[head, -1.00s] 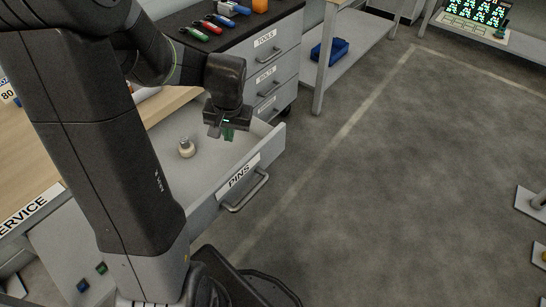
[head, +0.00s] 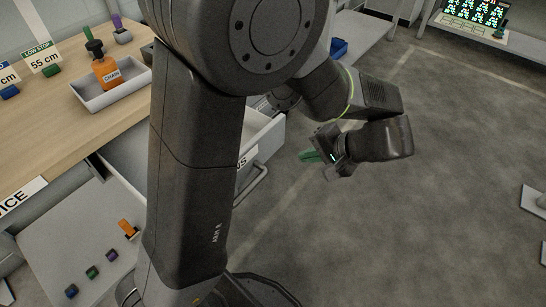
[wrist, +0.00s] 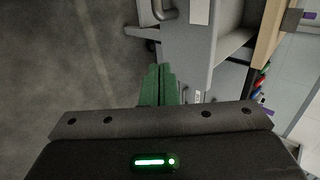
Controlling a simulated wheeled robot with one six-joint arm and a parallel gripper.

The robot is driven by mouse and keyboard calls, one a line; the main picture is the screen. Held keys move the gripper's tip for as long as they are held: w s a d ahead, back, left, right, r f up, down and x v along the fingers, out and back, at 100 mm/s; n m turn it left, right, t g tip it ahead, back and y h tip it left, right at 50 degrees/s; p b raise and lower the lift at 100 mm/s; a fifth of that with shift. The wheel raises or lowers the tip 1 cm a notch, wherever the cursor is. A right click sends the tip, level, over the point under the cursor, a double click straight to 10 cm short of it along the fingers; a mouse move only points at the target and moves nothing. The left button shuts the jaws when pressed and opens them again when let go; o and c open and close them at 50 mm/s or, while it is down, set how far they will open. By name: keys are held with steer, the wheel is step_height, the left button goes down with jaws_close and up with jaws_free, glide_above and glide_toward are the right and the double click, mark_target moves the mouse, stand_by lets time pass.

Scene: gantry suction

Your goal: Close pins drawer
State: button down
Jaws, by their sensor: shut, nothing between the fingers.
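The pins drawer (head: 267,138) stands pulled out in the head view, partly hidden behind my arm. Only the end of its white label shows, with its bar handle (head: 254,186) below. My gripper (head: 303,156) has green fingers and is in the open air to the right of the drawer front, apart from it. In the wrist view its fingers (wrist: 158,68) are together and empty. That view also shows a grey drawer unit with a bar handle (wrist: 166,12) near the top; I cannot tell which drawer that handle belongs to.
A wooden bench at left holds a grey tray (head: 103,97) with an orange bottle (head: 107,72). A lower grey shelf (head: 50,245) carries small coloured blocks. A blue item (head: 338,47) lies on a shelf behind.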

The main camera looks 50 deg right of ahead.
steer(key=b, duration=0.1)
glide_toward(264, 154)
step_height(264, 154, down, 5)
steer(key=w, duration=0.2)
steer(key=shift+w+a+r, duration=0.1)
steer(key=shift+w, duration=0.45)
steer(key=shift+w+a+r, duration=0.1)
steer(key=shift+w+r, duration=0.05)
steer(key=shift+w, duration=0.4)
steer(key=w+b, duration=0.1)
steer(key=w, duration=0.9)
steer(key=w+a+b, duration=0.1)
steer(key=w, duration=1)
steer(key=w+a+b, duration=0.1)
steer(key=w, duration=1)
steer(key=shift+a, duration=0.25)
steer(key=shift+w+r, duration=0.1)
steer(key=shift+w, duration=0.1)
steer(key=shift+w+r, duration=0.1)
